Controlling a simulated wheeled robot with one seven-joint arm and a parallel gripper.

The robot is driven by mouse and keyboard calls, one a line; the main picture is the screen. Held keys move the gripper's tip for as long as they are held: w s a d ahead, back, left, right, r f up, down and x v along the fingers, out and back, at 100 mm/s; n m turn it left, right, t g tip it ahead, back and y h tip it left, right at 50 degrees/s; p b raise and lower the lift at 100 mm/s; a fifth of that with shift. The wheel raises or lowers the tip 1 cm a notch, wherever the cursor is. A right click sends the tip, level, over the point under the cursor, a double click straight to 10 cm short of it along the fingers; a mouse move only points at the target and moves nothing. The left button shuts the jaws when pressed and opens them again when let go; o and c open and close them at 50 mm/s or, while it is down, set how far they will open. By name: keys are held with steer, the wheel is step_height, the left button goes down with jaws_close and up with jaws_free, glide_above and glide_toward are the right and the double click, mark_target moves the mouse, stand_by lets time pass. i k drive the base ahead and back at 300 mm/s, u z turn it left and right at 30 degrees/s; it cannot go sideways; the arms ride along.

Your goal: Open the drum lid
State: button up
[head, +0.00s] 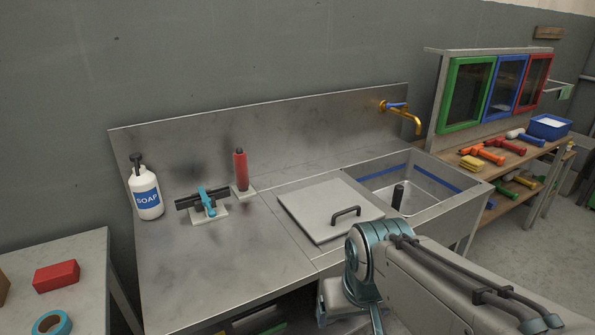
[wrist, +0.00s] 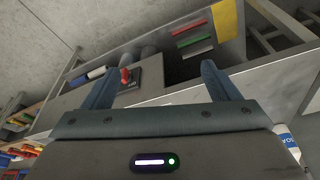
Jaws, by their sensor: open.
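No drum shows clearly in either view. The only lid-like thing is a flat square grey plate (head: 318,207) with a black bar handle (head: 345,213), lying flat at the left of the sink basin in the head view. My gripper (wrist: 160,68) is open in the wrist view, its two fingers spread with nothing held between them. A small red part (wrist: 125,76) on a grey block shows beyond the left finger. In the head view my arm covers the front right of the counter, and my fingertips cannot be made out there.
The steel counter (head: 215,262) carries a soap bottle (head: 146,190), a blue-handled valve (head: 208,201) and a red cylinder (head: 241,170). A brass tap (head: 404,114) is above the sink. A side table (head: 85,250) stands left; a tool bench (head: 535,160) stands right.

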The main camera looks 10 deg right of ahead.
mark_target(326, 211)
steer(key=k, duration=0.6)
steer(key=z, duration=0.65)
steer(key=i, duration=1.4)
steer(key=u, duration=0.7)
